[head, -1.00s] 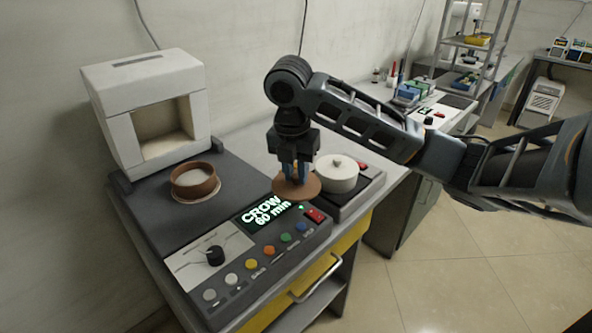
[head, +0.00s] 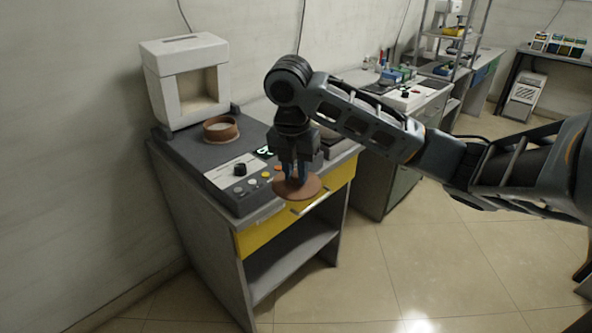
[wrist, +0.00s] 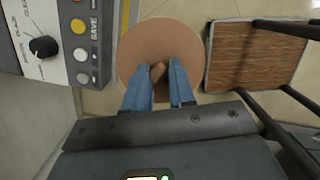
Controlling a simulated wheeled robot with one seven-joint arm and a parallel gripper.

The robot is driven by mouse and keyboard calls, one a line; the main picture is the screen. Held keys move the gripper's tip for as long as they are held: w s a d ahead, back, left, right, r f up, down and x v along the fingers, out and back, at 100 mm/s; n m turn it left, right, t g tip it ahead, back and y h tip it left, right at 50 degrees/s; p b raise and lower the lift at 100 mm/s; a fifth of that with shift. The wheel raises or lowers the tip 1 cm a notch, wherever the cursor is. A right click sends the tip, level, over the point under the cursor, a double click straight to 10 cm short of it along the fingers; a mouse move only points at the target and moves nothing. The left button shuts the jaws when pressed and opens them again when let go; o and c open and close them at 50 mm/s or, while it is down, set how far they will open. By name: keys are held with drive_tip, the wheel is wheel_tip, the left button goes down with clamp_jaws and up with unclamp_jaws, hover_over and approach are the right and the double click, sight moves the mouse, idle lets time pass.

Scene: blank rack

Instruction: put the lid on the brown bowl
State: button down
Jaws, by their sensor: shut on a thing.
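The brown bowl (head: 221,129) stands upright and uncovered on the dark top of the machine, in front of the white box. The round brown lid (head: 299,190) hangs level under my gripper (head: 296,180), in front of the yellow drawer in the head view. In the wrist view the lid (wrist: 133,55) shows as a tan disc, with its small knob (wrist: 157,72) between the blue fingers of my gripper (wrist: 160,80). The gripper is shut on that knob. The bowl is not in the wrist view.
The white box-shaped unit (head: 186,78) with an open front stands behind the bowl. The control panel (head: 240,172) with a dial and coloured buttons is left of the lid. A white pot is mostly hidden behind my gripper. The floor (head: 420,270) at right is clear.

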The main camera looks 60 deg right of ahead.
drive_tip(key=shift+s+a+f, duration=0.1)
drive_tip(key=shift+s+a, duration=0.05)
drive_tip(key=shift+a, duration=0.5)
drive_tip(key=shift+w+a+f+m, duration=0.1)
drive_tip(key=shift+w+f+m, duration=0.1)
drive_tip(key=shift+f+m, duration=0.15)
drive_tip(key=w+a+f+m+g+y, duration=0.1)
drive_tip(key=w+a+f+m, duration=0.2)
drive_tip(key=a+f+m, duration=0.6)
drive_tip(key=w+a+f+m, duration=0.3)
drive_tip(key=a+f+m, duration=0.6)
drive_tip(key=a+f, duration=0.4)
drive_tip(key=a, duration=0.5)
drive_tip(key=shift+w+f+g+y, duration=0.2)
drive_tip(key=shift+g+y, duration=0.2)
